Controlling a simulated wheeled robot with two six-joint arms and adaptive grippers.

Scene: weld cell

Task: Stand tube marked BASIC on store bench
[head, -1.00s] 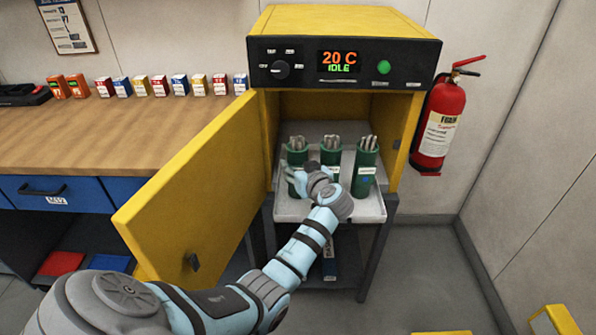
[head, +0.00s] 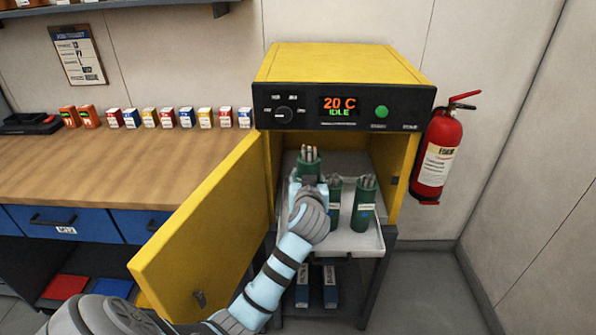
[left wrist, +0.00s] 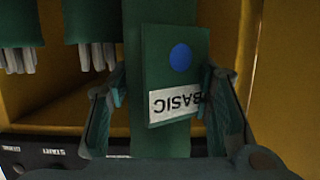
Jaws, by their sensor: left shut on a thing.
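The green tube marked BASIC (left wrist: 150,60) fills the middle of the left wrist view, with a blue dot and a white label that reads upside down there. My left gripper (left wrist: 165,105) is shut on it, one finger on each side. In the head view the tube (head: 308,166), with grey rods sticking out of its top, is at the left of the open oven, partly hidden behind my left gripper (head: 308,188). It stands higher than the two other green tubes, the middle one (head: 334,205) and the right one (head: 365,204). My right gripper is not in view.
The yellow oven (head: 340,68) has its door (head: 205,235) swung open to the left. A pale tray (head: 362,243) sticks out under the tubes. A wooden bench (head: 90,170) at left has small boxes along its back and free room in front. A fire extinguisher (head: 437,150) hangs at right.

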